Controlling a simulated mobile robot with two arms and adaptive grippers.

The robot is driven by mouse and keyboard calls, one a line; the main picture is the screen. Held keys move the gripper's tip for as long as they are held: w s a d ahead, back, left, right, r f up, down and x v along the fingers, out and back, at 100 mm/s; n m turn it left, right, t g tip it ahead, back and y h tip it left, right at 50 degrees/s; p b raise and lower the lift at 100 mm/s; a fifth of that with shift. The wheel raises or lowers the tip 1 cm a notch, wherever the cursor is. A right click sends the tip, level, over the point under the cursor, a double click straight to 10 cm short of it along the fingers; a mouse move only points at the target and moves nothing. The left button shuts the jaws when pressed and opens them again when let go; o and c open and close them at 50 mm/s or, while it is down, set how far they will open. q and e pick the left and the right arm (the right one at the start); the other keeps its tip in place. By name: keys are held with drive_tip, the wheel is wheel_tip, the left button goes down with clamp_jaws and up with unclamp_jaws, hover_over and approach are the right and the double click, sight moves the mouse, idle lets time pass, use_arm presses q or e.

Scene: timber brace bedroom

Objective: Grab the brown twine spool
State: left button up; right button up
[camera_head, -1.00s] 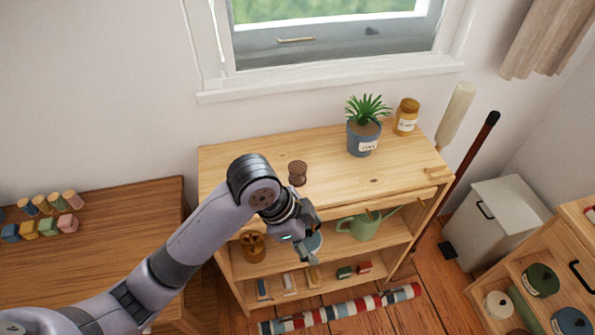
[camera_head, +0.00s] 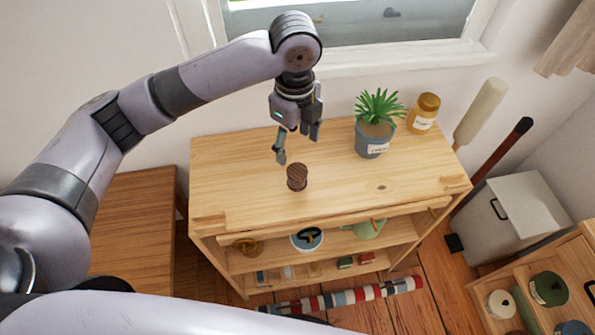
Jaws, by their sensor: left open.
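My left gripper (camera_head: 298,147) is open and empty. Its fingers point down, above and just behind the spool in the picture, apart from it. My right gripper does not show.
The window (camera_head: 400,35) is behind. Lower shelves hold a bowl (camera_head: 307,239) and a green watering can (camera_head: 368,229). The top around the spool is clear.

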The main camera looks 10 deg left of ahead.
sight(297, 171)
use_arm(q)
wheel_tip(297, 171, down, 4)
drive_tip(key=shift+w+p, duration=0.1)
drive_tip(key=shift+p, duration=0.2)
drive_tip(key=shift+w+f, duration=0.25)
drive_tip(key=shift+f, duration=0.65)
wheel_tip(297, 171, down, 2)
drive_tip(key=shift+f+p, duration=0.3)
drive_tip(key=shift+p, duration=0.2)
wheel_tip(297, 171, down, 4)
drive_tip(key=shift+w+r+p, duration=0.15)
drive_tip(key=shift+p, duration=0.35)
drive_tip(key=shift+f, duration=0.35)
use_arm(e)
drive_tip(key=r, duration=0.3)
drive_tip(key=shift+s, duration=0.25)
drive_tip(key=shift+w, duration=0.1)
